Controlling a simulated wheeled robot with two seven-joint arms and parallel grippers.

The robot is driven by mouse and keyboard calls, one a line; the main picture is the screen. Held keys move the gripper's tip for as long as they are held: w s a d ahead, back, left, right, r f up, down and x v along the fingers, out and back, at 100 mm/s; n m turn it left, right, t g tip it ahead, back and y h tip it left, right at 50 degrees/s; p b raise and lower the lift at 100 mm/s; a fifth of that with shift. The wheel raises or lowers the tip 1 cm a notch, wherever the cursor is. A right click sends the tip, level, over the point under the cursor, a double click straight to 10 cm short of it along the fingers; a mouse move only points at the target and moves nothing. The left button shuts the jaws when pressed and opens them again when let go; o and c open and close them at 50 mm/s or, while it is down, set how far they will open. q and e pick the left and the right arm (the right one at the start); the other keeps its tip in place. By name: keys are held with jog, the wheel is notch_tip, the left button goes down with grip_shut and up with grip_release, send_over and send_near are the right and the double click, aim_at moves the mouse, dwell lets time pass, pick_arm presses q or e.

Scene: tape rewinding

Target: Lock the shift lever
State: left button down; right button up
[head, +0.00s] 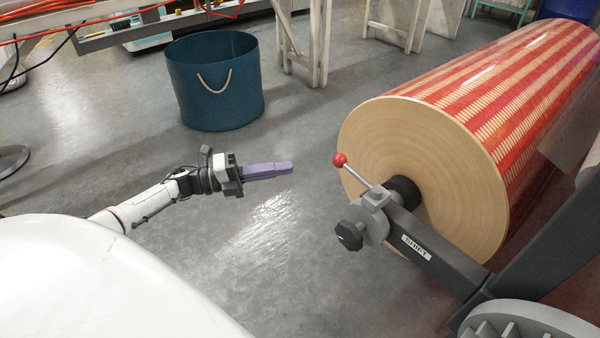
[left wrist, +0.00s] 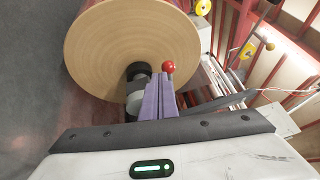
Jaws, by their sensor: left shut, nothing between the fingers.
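The shift lever (head: 361,172) is a thin metal rod with a red ball knob (head: 340,160). It tilts up and to the left from a grey clamp on the dark arm labelled "SHIFT" (head: 416,247). A dark star-shaped knob (head: 350,235) sits below it. My left gripper (head: 292,168) has purple fingers, is shut and empty, and is apart from the red knob, to its left. In the left wrist view the purple fingers (left wrist: 158,98) point towards the roll, and the red knob (left wrist: 168,67) shows just beyond their tips. The fingers partly hide the clamp. My right gripper is not in view.
A large red-and-cream patterned roll (head: 490,110) is mounted behind the lever. A grey toothed wheel (head: 530,322) is at the lower right. A blue bucket (head: 190,90) and white trestle legs stand on the floor behind. The floor between gripper and roll is clear.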

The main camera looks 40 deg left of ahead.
pick_arm(q)
jog(key=shift+s+a+f, duration=0.1)
jog(key=shift+s+a, duration=0.1)
jog(key=shift+a, duration=0.8)
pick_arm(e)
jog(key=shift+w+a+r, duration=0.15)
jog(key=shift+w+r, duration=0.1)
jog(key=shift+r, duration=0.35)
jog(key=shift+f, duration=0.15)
